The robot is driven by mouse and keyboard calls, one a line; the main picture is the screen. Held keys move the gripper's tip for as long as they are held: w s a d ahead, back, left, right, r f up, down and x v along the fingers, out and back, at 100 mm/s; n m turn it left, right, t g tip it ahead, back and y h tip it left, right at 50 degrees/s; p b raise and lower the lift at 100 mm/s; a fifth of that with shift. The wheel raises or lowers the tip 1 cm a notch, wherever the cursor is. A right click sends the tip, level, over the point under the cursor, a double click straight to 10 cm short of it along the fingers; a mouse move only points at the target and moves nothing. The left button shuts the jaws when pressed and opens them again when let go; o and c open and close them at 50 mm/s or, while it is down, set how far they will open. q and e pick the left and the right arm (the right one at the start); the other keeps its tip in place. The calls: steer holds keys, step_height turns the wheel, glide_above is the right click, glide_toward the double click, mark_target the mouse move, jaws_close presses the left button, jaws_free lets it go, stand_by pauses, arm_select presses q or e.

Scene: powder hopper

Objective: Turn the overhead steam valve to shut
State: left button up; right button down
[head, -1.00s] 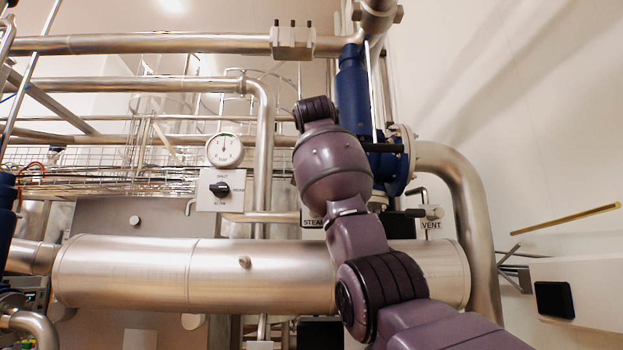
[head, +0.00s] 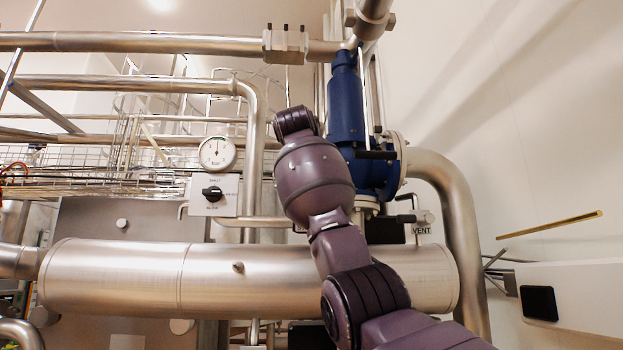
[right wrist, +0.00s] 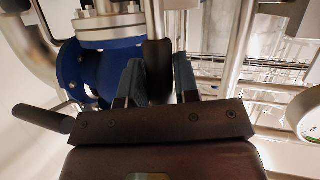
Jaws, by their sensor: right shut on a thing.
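The overhead steam valve is mostly hidden behind my right arm in the head view. The right gripper is hidden there too. In the right wrist view, my right gripper (right wrist: 159,88) has its blue-grey fingers closed on both sides of an upright dark handle (right wrist: 158,66). I take this as the steam valve handle; no label shows on it. The blue valve body (head: 346,105) stands behind my arm, and it also shows in the right wrist view (right wrist: 85,72). My left gripper is not in view.
A VENT plate (head: 421,230) sits right of my arm. A gauge (head: 217,153) and a black selector knob (head: 212,193) are on the left. A large steel cylinder (head: 120,278) spans below. Another dark handle (right wrist: 40,118) is beside the gripper.

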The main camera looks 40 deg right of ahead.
steer(key=shift+w+a+f, duration=0.1)
steer(key=shift+w+a, duration=0.05)
steer(key=shift+a, duration=0.1)
steer(key=c, duration=1.1)
jaws_free()
steer(key=shift+o, duration=0.8)
steer(key=shift+w+a, duration=0.25)
steer(key=shift+a, duration=0.05)
steer(key=shift+s+d, duration=0.1)
steer(key=shift+s, duration=0.05)
steer(key=b+v, duration=0.2)
steer(key=v, duration=0.9)
